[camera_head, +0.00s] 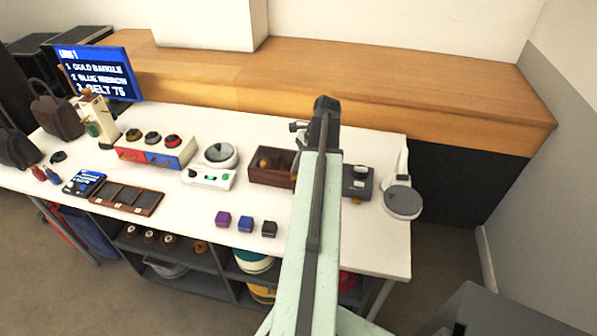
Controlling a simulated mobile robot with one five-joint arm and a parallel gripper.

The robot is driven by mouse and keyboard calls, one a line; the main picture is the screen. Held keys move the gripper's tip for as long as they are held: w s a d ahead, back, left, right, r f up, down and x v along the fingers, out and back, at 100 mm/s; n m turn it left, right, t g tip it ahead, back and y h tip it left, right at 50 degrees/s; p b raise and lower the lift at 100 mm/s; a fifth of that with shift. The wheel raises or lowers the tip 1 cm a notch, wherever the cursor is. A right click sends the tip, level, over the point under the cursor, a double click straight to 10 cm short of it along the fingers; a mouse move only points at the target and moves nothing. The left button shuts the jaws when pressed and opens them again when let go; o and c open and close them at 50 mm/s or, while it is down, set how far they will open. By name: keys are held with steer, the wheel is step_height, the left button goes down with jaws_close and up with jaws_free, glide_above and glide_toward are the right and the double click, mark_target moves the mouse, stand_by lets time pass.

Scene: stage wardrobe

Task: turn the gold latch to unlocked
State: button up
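I cannot make out a gold latch for certain. A small gold-coloured spot (328,201) shows at the right edge of my arm, in front of a dark grey device (357,181); it is too small to tell its shape or setting. A rounded gold-brown thing (263,163) sits in an open dark-wood box (270,178) left of my arm. My pale green arm reaches up over the right part of the white table (385,245) and covers what lies between box and device. My gripper's fingers cannot be made out at the arm's far end.
A round grey-topped device (402,202) stands at the table's right end. Purple, blue and black blocks (245,224) lie near the front edge. Left are a bowl-topped scale (220,155), a red-and-blue knob box (157,152) and a compartment tray (127,198). A wooden ledge (400,85) runs behind.

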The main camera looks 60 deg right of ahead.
steer(key=shift+d+r+p, duration=0.1)
steer(key=shift+r+p, duration=0.2)
steer(key=shift+p, duration=0.05)
steer(key=p+v, duration=0.6)
steer(key=v, duration=0.1)
steer(key=shift+s+d, duration=0.1)
steer(key=shift+d, duration=0.05)
